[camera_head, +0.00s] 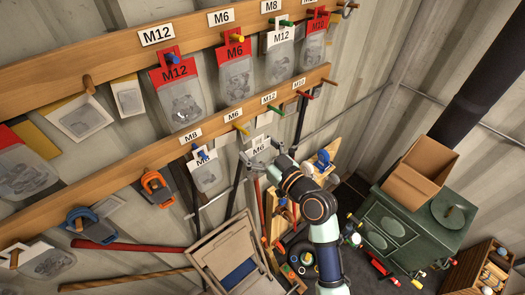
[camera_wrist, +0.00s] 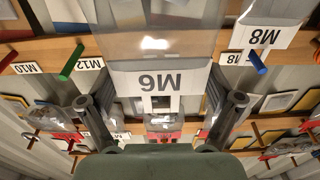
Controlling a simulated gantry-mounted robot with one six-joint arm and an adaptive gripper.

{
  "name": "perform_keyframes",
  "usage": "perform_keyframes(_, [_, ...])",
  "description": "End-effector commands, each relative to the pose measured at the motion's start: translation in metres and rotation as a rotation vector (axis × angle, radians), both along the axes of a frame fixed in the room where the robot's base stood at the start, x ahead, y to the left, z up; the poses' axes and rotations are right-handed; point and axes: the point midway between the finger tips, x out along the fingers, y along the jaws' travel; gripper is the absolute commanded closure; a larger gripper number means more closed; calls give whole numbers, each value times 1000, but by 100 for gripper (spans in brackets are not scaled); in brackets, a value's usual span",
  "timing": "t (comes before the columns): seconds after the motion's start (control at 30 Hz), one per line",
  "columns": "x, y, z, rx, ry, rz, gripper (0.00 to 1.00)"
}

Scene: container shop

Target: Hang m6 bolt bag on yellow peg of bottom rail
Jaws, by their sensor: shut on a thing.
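The M6 bolt bag, with a white card (camera_head: 259,149) and a clear pouch, is in my gripper (camera_head: 262,160), which is shut on it. In the head view it is below and slightly right of the bare yellow peg (camera_head: 242,129) on the bottom rail (camera_head: 216,125). In the wrist view the M6 card (camera_wrist: 160,82) appears upside down between the fingers of my gripper (camera_wrist: 160,104), with the pouch above it. The yellow peg does not show in the wrist view, where the bag covers the middle of the rail.
A blue peg (camera_wrist: 257,63) at M8 and a green peg (camera_wrist: 71,62) at M12 flank the bag. A white-card bag (camera_head: 206,175) hangs at M8. A red M6 bag (camera_head: 236,75) hangs on the upper rail. A folding chair (camera_head: 228,250) stands below.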

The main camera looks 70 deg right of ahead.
Motion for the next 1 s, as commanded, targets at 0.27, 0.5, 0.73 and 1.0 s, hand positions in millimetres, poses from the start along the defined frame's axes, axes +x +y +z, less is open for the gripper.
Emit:
perform_keyframes(0.27, [17,-10,-1,0,0,1,48])
perform_keyframes(0.5, [32,-19,-3,-1,0,1,48])
perform_keyframes(0.73, [46,-28,-3,-2,-1,0,48])
perform_keyframes(1.0, [60,-36,-10,-2,0,1,48])
